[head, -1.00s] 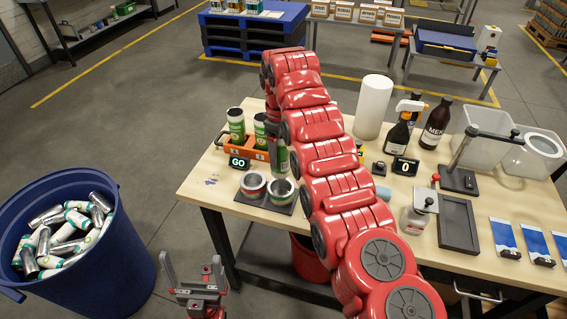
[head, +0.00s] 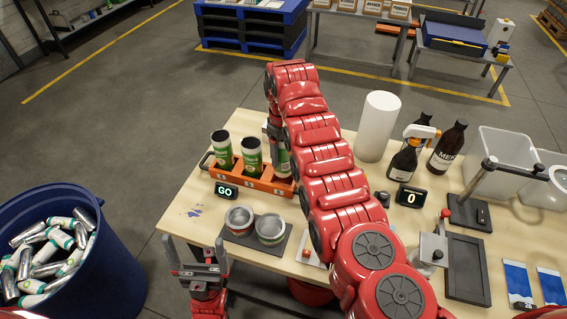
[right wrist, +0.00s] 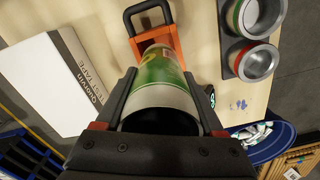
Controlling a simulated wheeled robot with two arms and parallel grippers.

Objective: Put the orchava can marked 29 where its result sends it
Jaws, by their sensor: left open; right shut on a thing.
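My right gripper (head: 275,140) is shut on a green-and-white can (head: 283,162) at the right end of an orange carrier (head: 258,184). The can also shows between the jaws in the right wrist view (right wrist: 162,85), in line with the carrier (right wrist: 155,40). Whether its base rests in the carrier's slot, I cannot tell. Two similar green cans (head: 221,148) (head: 252,155) stand upright in the carrier's other slots. No 29 is readable on any can. A small display (head: 227,190) in front reads GO. My left gripper (head: 198,262) is open and empty near the table's front left edge.
Two open tins (head: 240,220) (head: 270,229) sit on a dark plate in front of the carrier. A blue bin (head: 105,270) of cans stands left of the table. A white roll (head: 377,127), bottles (head: 447,147) and a display (head: 410,196) reading 0 stand to the right.

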